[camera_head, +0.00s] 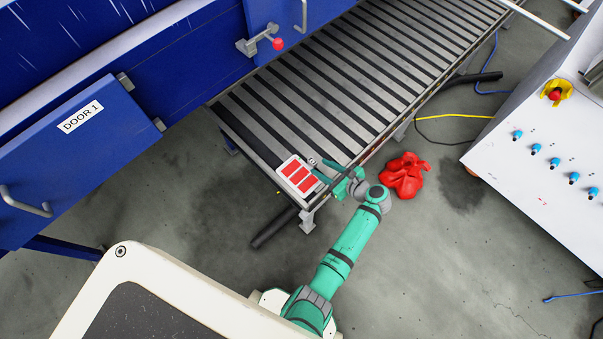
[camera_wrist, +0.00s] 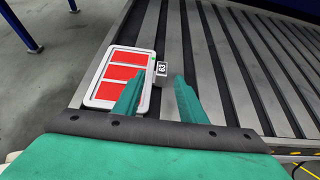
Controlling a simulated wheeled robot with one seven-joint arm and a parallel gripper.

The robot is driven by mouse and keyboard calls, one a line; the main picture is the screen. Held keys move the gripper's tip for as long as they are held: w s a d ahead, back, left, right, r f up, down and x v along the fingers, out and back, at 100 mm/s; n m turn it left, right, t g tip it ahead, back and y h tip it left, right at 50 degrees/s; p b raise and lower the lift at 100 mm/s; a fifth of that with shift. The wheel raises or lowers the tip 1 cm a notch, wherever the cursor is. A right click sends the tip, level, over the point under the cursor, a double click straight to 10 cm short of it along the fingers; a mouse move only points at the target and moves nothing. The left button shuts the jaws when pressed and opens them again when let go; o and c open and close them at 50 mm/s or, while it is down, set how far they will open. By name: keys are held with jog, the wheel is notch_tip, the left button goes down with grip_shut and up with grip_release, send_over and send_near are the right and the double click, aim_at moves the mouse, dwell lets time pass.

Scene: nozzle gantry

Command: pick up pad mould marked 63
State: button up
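The pad mould marked 63 (camera_wrist: 98,78) is a white tray with several red pads and a small tab (camera_wrist: 161,69) reading 63 on its side. In the head view the mould (camera_head: 298,177) lies at the near end of the roller conveyor (camera_head: 330,75). My green gripper (camera_head: 338,183) is beside it on the right. In the wrist view my gripper (camera_wrist: 158,98) has its two fingers apart with nothing held between them. The left fingertip overlaps the mould's lower right corner in the picture. The tab lies just beyond the gap between the fingertips. Contact cannot be told.
A blue machine with a panel labelled DOOR 1 (camera_head: 80,118) stands at the left. A red crumpled object (camera_head: 404,175) lies on the floor right of the conveyor. A white control cabinet (camera_head: 545,150) stands at the right, with cables on the floor. The conveyor beyond the mould is clear.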

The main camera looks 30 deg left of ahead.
aim_at(313, 161)
jog(key=x, duration=0.4)
jog(key=shift+w+a+r, duration=0.15)
jog(key=shift+w+r, duration=0.05)
jog(key=shift+r, duration=0.05)
grip_shut()
jog(key=shift+r, duration=0.2)
